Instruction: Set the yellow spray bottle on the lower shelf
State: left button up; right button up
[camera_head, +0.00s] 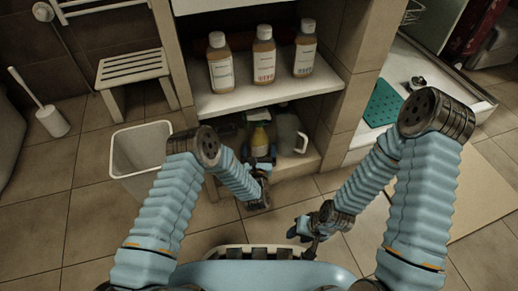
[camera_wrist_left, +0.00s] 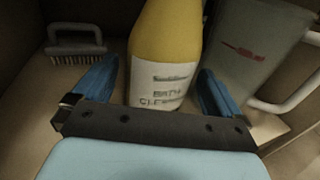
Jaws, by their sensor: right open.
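The yellow spray bottle (camera_head: 260,139) stands upright on the lower shelf (camera_head: 289,166), in the middle of the cabinet. In the left wrist view the bottle (camera_wrist_left: 166,45) shows its white label between the two blue fingers. My left gripper (camera_head: 262,163) reaches into the lower shelf in front of the bottle. In the left wrist view my left gripper (camera_wrist_left: 156,90) is open, with a gap on each side of the bottle. My right gripper (camera_head: 304,232) is open and empty above the floor.
A grey-white jug (camera_head: 288,133) stands just right of the bottle. A brush (camera_wrist_left: 76,47) lies to its left on the shelf. Several brown bottles (camera_head: 264,56) stand on the upper shelf (camera_head: 270,98). A white bin (camera_head: 140,150) stands left of the cabinet.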

pick_arm(q)
jog(key=shift+r, duration=0.15)
jog(key=s+p, duration=0.2)
jog(key=s, duration=1)
jog(key=s+a+f+m+g+h, duration=0.2)
jog(key=a+m+g, duration=0.15)
jog(key=m, duration=0.65)
jog(key=s+a+f+m+g+h, duration=0.1)
jog(key=a+f+m+g, duration=0.1)
jog(key=m+g, duration=0.5)
jog(key=s+a+m+g, duration=0.3)
jog(key=s+m, duration=0.4)
jog(key=m, duration=0.1)
jog(key=s+a+r+m+g, duration=0.1)
jog(key=s+a+m+g, duration=0.2)
jog(key=s+m, duration=0.5)
jog(key=shift+s+a+m+g, duration=0.25)
jog(key=shift+a+m+g, duration=0.05)
jog(key=shift+m+g, duration=0.1)
